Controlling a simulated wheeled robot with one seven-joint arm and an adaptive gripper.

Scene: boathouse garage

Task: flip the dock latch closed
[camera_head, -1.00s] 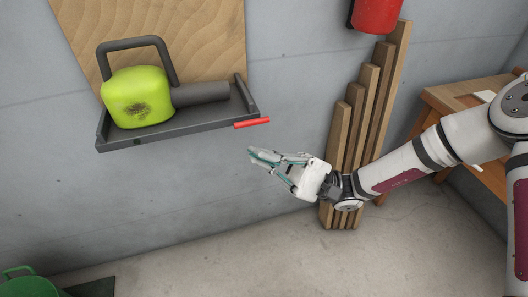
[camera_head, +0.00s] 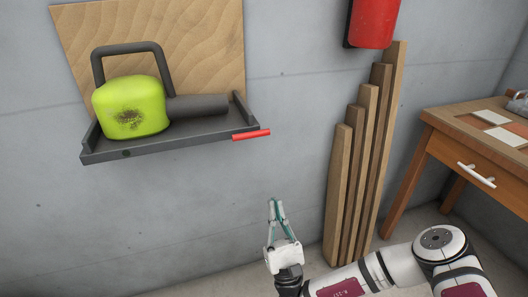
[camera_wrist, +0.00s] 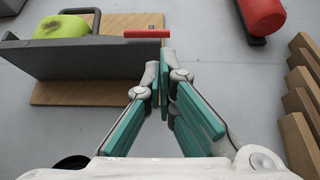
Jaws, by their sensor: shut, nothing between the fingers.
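The dock latch shows as a red bar (camera_head: 251,134) at the front right corner of the dark wall dock (camera_head: 165,146). It sticks out sideways past the dock's edge, and in the wrist view the red bar (camera_wrist: 147,33) lies just beyond my fingertips. A lime green blower-like tool (camera_head: 132,107) with a dark handle and nozzle sits on the dock. My gripper (camera_head: 275,203) is shut and empty, below and slightly right of the latch, pointing up. It does not touch the latch. In the wrist view my gripper (camera_wrist: 164,60) has its teal fingers together.
Several wooden planks (camera_head: 361,170) lean on the wall to the right. A red canister (camera_head: 373,22) hangs above them. A wooden desk (camera_head: 460,130) stands at the far right. A plywood panel (camera_head: 200,50) backs the dock. The wall below the dock is bare.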

